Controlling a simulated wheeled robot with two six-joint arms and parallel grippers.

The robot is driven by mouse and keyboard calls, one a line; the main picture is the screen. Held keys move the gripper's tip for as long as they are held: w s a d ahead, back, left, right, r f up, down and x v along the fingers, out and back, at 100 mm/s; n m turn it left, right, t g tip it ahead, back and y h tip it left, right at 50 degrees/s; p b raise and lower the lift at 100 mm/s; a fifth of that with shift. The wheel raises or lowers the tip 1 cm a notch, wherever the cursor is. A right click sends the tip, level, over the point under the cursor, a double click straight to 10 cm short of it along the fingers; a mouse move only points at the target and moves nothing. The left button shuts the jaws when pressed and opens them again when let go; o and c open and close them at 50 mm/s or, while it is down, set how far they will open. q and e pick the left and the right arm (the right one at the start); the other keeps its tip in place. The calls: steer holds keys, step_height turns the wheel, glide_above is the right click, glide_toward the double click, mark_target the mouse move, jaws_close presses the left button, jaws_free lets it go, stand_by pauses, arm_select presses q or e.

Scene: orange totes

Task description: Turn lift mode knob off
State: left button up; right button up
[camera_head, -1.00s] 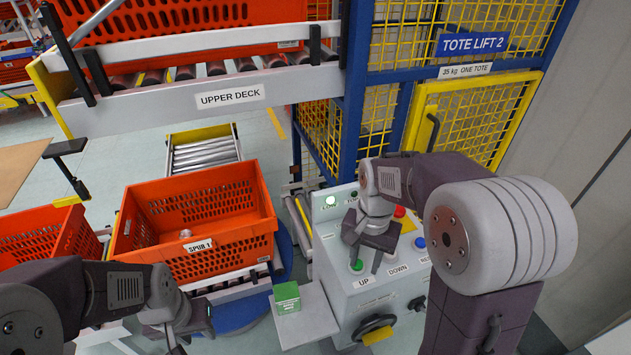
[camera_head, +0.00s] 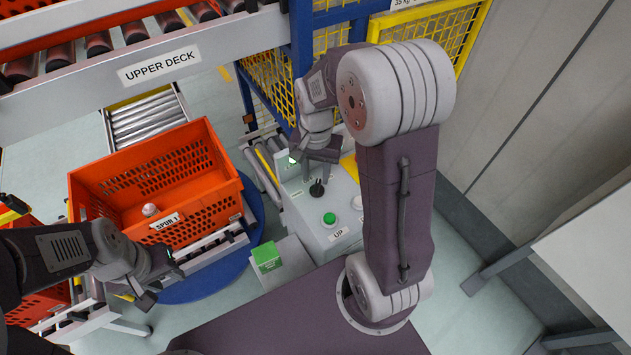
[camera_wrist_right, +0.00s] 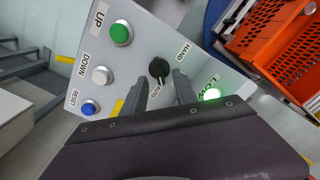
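The black lift mode knob (camera_head: 316,188) stands on the sloping grey control panel (camera_head: 301,212). In the right wrist view the knob (camera_wrist_right: 158,68) sits between labels HAND and AUTO, its pale mark seemingly toward AUTO. My right gripper (camera_head: 319,174) is over the panel. In its wrist view the two fingers (camera_wrist_right: 161,78) are apart, with the knob just beyond and between their tips; I cannot tell whether they touch it. A lit green LOW lamp (camera_wrist_right: 211,94) is beside the right finger. My left gripper (camera_head: 160,288) looks open and empty, away from the panel.
Green UP (camera_wrist_right: 121,34), white DOWN (camera_wrist_right: 102,76) and blue RESET (camera_wrist_right: 89,108) buttons line the panel. A green box (camera_head: 266,257) sits on a ledge left of it. An orange tote (camera_head: 203,205) stands further left. The yellow mesh fence (camera_head: 335,50) is behind.

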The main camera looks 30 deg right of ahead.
mark_target(316, 186)
steer(key=f, duration=0.4)
steer(key=shift+s, duration=0.2)
steer(key=shift+s+f, duration=0.1)
steer(key=shift+f, duration=0.1)
steer(key=shift+w+f, duration=0.1)
steer(key=shift+w, duration=0.1)
steer(key=shift+c, duration=0.6)
jaws_close()
steer(key=shift+n, duration=0.3)
steer(key=n+p, duration=0.1)
steer(key=n, duration=0.2)
steer(key=shift+d, duration=0.15)
steer(key=n+p, duration=0.1)
steer(key=n, duration=0.4)
steer(key=shift+d+p, duration=0.1)
steer(key=shift+p, duration=0.2)
steer(key=shift+n, duration=0.3)
